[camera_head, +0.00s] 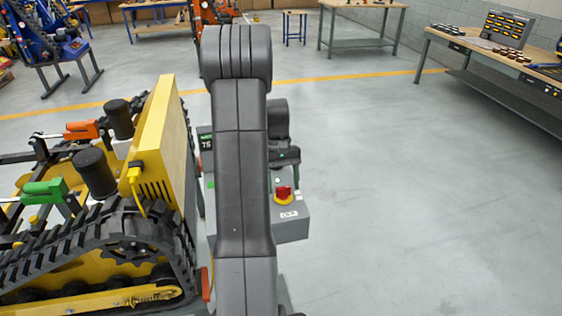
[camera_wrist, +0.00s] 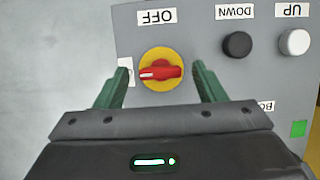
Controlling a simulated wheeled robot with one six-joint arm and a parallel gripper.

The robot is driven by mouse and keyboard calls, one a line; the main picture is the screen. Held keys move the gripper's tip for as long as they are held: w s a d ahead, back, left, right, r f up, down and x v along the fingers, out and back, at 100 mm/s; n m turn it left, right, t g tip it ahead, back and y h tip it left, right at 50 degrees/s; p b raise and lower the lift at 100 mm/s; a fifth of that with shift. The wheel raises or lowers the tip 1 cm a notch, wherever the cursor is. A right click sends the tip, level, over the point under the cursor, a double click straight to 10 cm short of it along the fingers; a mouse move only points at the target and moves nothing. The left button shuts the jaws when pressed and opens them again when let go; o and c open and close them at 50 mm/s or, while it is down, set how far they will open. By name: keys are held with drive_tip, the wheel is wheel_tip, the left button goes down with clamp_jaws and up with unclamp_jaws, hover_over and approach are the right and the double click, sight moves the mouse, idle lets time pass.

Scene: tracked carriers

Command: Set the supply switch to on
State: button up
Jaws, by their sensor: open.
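The supply switch is a red rotary knob on a yellow disc, seen in the wrist view (camera_wrist: 161,72) and the head view (camera_head: 284,196). It sits on a grey control box (camera_head: 291,229). In the wrist view the knob lies crosswise, its white mark at the left end. An upside-down OFF label (camera_wrist: 156,17) is above the disc; another label at left is mostly hidden by a finger. My gripper (camera_wrist: 161,68) is open, its green fingers on either side of the knob with visible gaps. It points down over the box in the head view (camera_head: 284,178).
A black DOWN button (camera_wrist: 237,45) and a white UP button (camera_wrist: 294,41) are right of the switch. A green square (camera_wrist: 298,128) is at lower right. A yellow tracked carrier (camera_head: 160,130) stands close left of the box. Floor to the right is clear.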

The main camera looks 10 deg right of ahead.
drive_tip(key=v, duration=1.2)
drive_tip(key=shift+b, duration=0.45)
drive_tip(key=shift+s, duration=0.1)
drive_tip(key=p+x, duration=0.1)
drive_tip(key=x, duration=1.2)
drive_tip(key=shift+f, duration=0.35)
drive_tip(key=shift+r, duration=0.1)
drive_tip(key=shift+s, duration=0.15)
drive_tip(key=n, duration=0.2)
drive_tip(key=n+h, duration=0.1)
drive_tip(key=n, duration=0.1)
drive_tip(key=shift+n+t+h+b, duration=0.3)
drive_tip(key=n, duration=0.2)
drive_tip(key=n+t+h+b, duration=0.1)
drive_tip(key=n, duration=0.1)
drive_tip(key=shift+n+h, duration=0.3)
drive_tip(key=n+t+b, duration=0.1)
drive_tip(key=n, duration=0.1)
drive_tip(key=n+b, duration=0.1)
drive_tip(key=n, duration=0.2)
drive_tip(key=shift+t+h, duration=0.4)
drive_tip(key=n+t+b, duration=0.1)
drive_tip(key=n, duration=0.2)
drive_tip(key=shift+n, duration=0.4)
